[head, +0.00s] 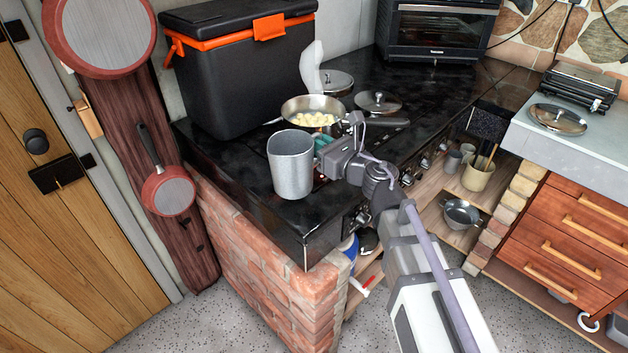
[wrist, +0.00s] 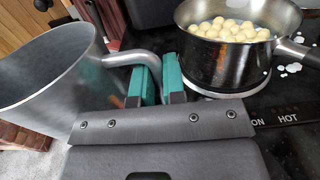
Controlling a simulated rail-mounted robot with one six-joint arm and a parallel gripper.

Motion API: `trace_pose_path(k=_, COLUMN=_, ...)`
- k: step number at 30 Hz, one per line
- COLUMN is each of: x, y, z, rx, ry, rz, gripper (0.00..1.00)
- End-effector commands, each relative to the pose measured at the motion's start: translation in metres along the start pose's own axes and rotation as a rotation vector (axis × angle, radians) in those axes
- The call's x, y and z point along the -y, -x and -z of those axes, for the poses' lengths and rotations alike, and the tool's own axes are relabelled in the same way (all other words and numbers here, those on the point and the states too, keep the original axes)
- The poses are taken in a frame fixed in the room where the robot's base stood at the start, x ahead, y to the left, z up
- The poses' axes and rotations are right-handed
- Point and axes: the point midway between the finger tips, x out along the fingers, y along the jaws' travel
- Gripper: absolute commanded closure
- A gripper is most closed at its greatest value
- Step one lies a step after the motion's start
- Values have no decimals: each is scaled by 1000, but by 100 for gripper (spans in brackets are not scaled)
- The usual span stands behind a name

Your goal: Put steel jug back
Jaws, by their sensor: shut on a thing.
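The steel jug (head: 291,170) is a plain grey metal cup-shaped vessel. It is upright over the front left part of the black stove top (head: 222,152). I cannot tell whether its base touches the surface. My gripper (head: 323,148) reaches it from the right and is shut on its handle. In the wrist view, the jug (wrist: 52,82) fills the left side, empty as far as I can see inside. Its curved handle (wrist: 125,58) runs between the green finger pads of my gripper (wrist: 158,78).
A steel pan (head: 300,104) of pale yellow balls stands close behind my gripper; its handle points right. Two lids (head: 378,102) lie behind it. A black cooler box (head: 235,75) fills the back left. Red pans hang at left. The stove's front left corner is clear.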

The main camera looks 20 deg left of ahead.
Motion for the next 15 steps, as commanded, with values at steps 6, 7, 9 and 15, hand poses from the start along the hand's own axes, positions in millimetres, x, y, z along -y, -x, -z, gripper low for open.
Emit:
trace_pose_path(k=6, x=0, y=0, z=20, rx=0, ry=-1, rz=1, gripper=100)
trace_pose_path(k=7, x=0, y=0, z=27, rx=0, ry=-1, rz=1, gripper=100)
trace_pose_path(k=9, x=0, y=0, z=42, rx=0, ry=-1, rz=1, gripper=100)
trace_pose_path(k=15, x=0, y=0, z=41, rx=0, ry=-1, rz=1, gripper=100)
